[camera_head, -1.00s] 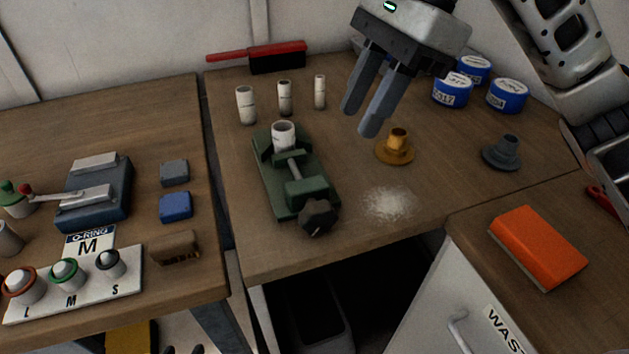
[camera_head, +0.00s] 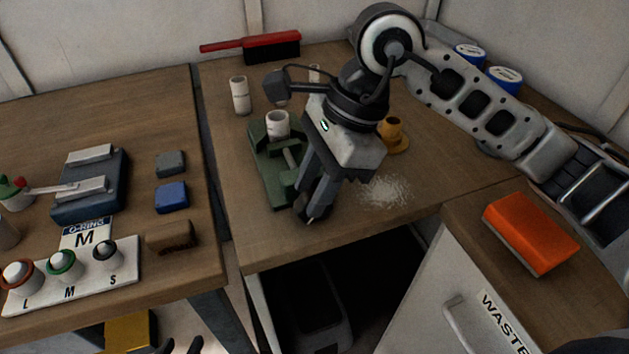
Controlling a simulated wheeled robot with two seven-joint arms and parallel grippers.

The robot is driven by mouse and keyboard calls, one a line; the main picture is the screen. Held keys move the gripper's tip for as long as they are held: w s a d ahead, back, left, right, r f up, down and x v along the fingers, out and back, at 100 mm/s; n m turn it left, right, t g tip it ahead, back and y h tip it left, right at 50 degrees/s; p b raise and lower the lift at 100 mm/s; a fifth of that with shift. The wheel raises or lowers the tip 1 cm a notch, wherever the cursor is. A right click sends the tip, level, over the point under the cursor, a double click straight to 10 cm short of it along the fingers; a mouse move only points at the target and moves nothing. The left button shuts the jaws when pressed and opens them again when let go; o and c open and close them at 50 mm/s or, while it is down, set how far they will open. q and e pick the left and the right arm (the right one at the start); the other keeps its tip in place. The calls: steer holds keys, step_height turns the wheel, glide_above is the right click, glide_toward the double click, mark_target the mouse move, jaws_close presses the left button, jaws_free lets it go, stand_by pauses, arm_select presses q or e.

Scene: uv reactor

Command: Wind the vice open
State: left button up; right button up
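The green vice (camera_head: 264,168) stands on the middle bench. A white cylinder (camera_head: 277,123) sits upright in its jaws. The vice's dark knob (camera_head: 305,209) is at its front end, mostly covered by my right gripper (camera_head: 314,205). That gripper points down with its fingers at the knob; whether they are closed on it cannot be told. The gripper also hides part of the vice's right side. Two dark fingertips of my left gripper (camera_head: 182,346) show at the bottom edge, apart, with nothing seen between them.
An orange-yellow flanged part (camera_head: 392,133) and a pale powder patch (camera_head: 384,191) lie right of the vice. White cylinders (camera_head: 240,96) and a red-handled brush (camera_head: 271,48) are behind. An orange block (camera_head: 531,233) lies on the right cabinet. A gap separates the benches.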

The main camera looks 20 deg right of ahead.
jaws_close()
steer(key=shift+a, duration=0.1)
